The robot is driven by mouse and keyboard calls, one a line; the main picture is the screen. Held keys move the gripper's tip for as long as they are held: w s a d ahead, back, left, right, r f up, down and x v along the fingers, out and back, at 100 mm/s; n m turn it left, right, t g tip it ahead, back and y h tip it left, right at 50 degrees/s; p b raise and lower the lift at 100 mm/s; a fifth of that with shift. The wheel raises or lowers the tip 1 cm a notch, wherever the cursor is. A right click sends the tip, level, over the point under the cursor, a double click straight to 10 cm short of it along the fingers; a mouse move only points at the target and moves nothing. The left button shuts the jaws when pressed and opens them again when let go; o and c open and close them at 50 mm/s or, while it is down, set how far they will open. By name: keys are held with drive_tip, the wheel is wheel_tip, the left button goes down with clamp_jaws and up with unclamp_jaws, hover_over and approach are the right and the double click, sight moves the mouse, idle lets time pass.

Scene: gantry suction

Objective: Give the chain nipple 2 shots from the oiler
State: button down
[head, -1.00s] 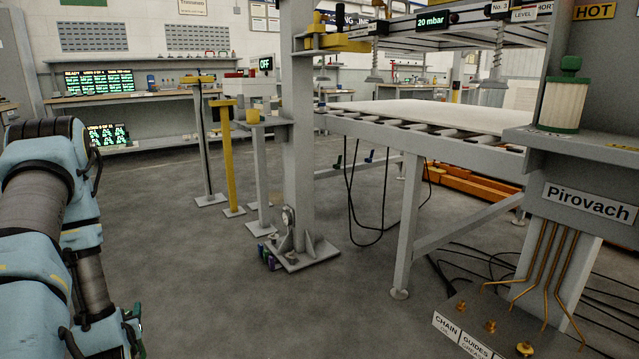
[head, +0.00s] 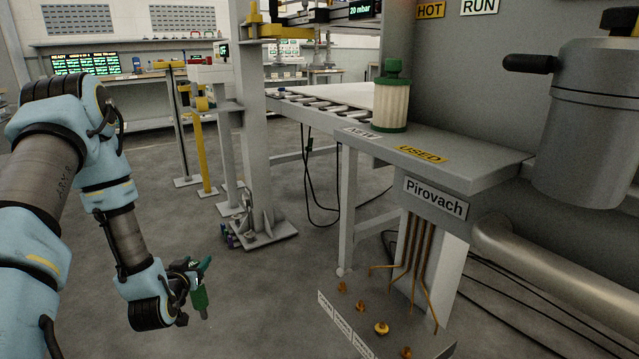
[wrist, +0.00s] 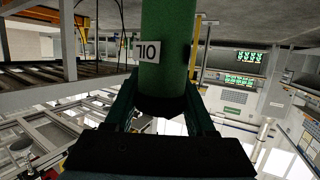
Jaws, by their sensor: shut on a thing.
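My gripper (head: 190,272) is shut on the green oiler (head: 200,300), low over the floor at the left of the plate. In the wrist view the oiler (wrist: 165,40), with a white OIL label, sits between the fingers (wrist: 164,88). Several brass nipples stand in a row on a low grey plate (head: 350,325) at the lower right. The leftmost nipple (head: 343,288) is nearest my gripper, with a clear gap between. The plate's front labels are too oblique to read now; earlier the leftmost reads CHAIN. The oiler touches no nipple.
A grey shelf (head: 480,165) marked NEW and USED overhangs behind the nipples and holds a green-capped filter (head: 391,100). Copper pipes (head: 415,250) rise behind the plate. A grey post (head: 255,120) stands further back. Floor between gripper and plate is clear.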

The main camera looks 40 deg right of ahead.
drive_tip(key=s+d+r+m+g+h+p, duration=0.2)
drive_tip(key=s+d+r, duration=0.15)
drive_tip(key=d, duration=0.35)
drive_tip(key=s+d+r+m+g+h+p, duration=0.1)
drive_tip(key=s+d+r+m+g+h, duration=0.2)
drive_tip(key=d, duration=0.4)
drive_tip(key=s+d+r+m+g+h+p, duration=0.1)
drive_tip(key=s+d+r+m+p, duration=0.1)
drive_tip(key=s+d+r, duration=0.3)
drive_tip(key=s+d+r+m+g+p, duration=0.2)
drive_tip(key=s+d+r+g, duration=0.1)
drive_tip(key=s+d, duration=0.3)
drive_tip(key=s+d+r+m+g+h+p, duration=0.1)
drive_tip(key=s+d+r+m+g+p, duration=0.1)
drive_tip(key=s+d, duration=0.4)
wheel_tip(320, 180, up, 3)
drive_tip(key=d+m+g, duration=0.1)
drive_tip(key=g, duration=0.1)
drive_tip(key=shift+d+f+g, duration=0.15)
drive_tip(key=shift+d+g, duration=0.05)
drive_tip(key=shift+g, duration=0.1)
drive_tip(key=shift+a+f+b, duration=0.1)
drive_tip(key=shift+f+b, duration=1.7)
drive_tip(key=shift+f, duration=0.6)
drive_tip(key=shift+f+b, duration=0.55)
drive_tip(key=shift+f, duration=0.05)
drive_tip(key=shift+r, duration=0.15)
